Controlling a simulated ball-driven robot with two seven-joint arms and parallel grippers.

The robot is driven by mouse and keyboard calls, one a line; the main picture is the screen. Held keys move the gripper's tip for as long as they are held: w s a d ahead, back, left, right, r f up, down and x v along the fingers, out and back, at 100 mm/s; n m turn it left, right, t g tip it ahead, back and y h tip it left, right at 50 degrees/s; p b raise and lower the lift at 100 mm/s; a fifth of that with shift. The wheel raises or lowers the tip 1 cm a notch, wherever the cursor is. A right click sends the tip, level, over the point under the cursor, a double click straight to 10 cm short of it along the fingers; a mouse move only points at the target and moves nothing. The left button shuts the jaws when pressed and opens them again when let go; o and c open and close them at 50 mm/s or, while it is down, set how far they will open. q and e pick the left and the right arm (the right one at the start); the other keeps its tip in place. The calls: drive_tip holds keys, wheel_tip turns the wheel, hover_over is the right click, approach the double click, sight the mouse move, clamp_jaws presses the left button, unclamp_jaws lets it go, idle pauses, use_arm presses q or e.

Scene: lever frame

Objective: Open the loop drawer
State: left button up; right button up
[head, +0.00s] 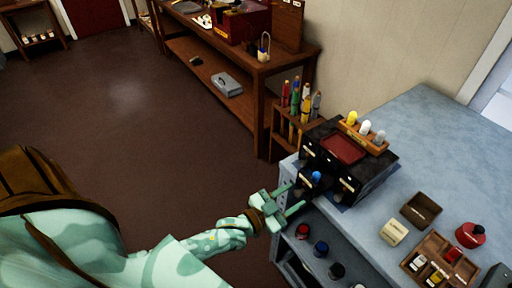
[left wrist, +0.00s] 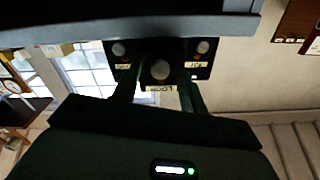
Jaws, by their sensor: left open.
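The black drawer unit (head: 378,172) stands on the blue-grey bench, with several drawers. In the left wrist view, its middle drawer front (left wrist: 147,52) carries a round pale knob and an upside-down label that seems to read LOOP. This drawer seems to stand out from its neighbours, and a blue item (head: 316,177) shows at it in the head view. My left gripper (head: 297,199) is open in front of the unit. In the left wrist view its fingers (left wrist: 158,92) lie either side of the knob; I cannot tell whether they touch it. My right gripper is out of view.
Spools fill the shelf below. The floor at left is clear.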

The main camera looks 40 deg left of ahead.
use_arm(q)
drive_tip(key=v, duration=1.5)
